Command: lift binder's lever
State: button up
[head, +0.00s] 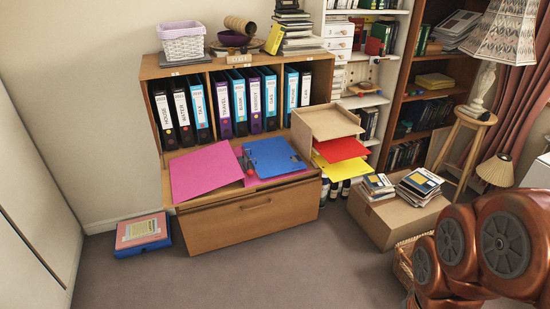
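An opened pink binder (205,172) appears to lie flat on the top of the low wooden drawer unit. Its spine area shows a small dark and red part (246,161), perhaps the ring and lever mechanism; it is too small to tell whether the lever is up or down. A blue clipboard or folder (270,157) lies over the right side of the pink. Several upright binders (239,105) with labelled spines fill the shelf behind. My reddish-brown arm shows at the lower right, well apart from the binder. My gripper is not in view.
A wooden letter tray (326,122) with red and yellow sheets stands right of the pink binder. A cardboard box (398,216) with book stacks and a lamp stool (463,140) stand at right. The carpet in front is clear.

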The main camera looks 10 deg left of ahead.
aim_at(249, 173)
jog(key=u, duration=0.1)
jog(key=i, duration=0.65)
jog(key=u, duration=0.95)
jog(key=i, duration=0.55)
jog(key=u, duration=0.6)
